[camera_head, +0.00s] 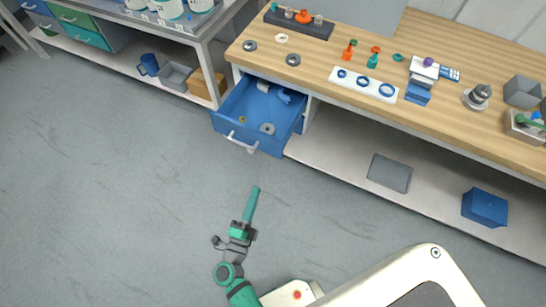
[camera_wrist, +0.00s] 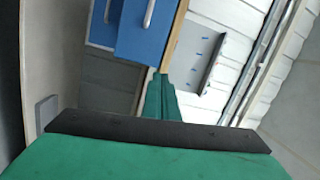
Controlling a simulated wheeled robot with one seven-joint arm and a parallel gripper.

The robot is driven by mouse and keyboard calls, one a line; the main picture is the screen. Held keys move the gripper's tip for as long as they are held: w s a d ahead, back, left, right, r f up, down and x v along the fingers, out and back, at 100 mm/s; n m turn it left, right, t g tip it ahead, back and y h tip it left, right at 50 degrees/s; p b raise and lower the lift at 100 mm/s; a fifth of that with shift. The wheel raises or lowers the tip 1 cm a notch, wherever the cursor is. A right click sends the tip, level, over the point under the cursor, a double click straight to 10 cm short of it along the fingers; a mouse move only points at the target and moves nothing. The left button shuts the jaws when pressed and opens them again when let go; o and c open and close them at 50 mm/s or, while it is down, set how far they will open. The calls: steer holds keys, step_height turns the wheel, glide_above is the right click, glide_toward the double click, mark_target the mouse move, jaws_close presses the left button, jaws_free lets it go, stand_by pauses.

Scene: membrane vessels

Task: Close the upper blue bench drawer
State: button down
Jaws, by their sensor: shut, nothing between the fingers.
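The upper blue bench drawer (camera_head: 235,128) stands pulled out from under the left end of the wooden bench in the head view. Its front carries a pale bar handle (camera_head: 242,143), and several small items lie inside. My gripper (camera_head: 255,190), with green fingers, is shut and empty. In the head view it appears in front of the drawer, apart from the handle. In the wrist view the shut fingers (camera_wrist: 161,95) point towards a blue drawer front (camera_wrist: 140,38) with a handle, at the upper left. A second blue front (camera_wrist: 103,28) shows beside it.
The wooden bench top (camera_head: 330,55) holds rings, small bottles and a white plate. A lower shelf carries a grey bin (camera_head: 390,173) and a blue box (camera_head: 485,207). Another bench with bins (camera_head: 175,75) stands at upper left. The floor (camera_head: 110,190) left of my gripper is clear.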

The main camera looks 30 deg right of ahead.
mark_target(277, 150)
steer(key=w+d+f+m+g, duration=0.1)
steer(key=w+d, duration=0.3)
steer(key=w+d+f+m+g, duration=0.1)
steer(key=w+d, duration=0.3)
steer(key=w+d+f+m+g+h, duration=0.1)
steer(key=w+d+f, duration=0.1)
steer(key=w+d, duration=0.2)
steer(key=shift+d+m, duration=0.35)
steer(key=shift+m, duration=0.05)
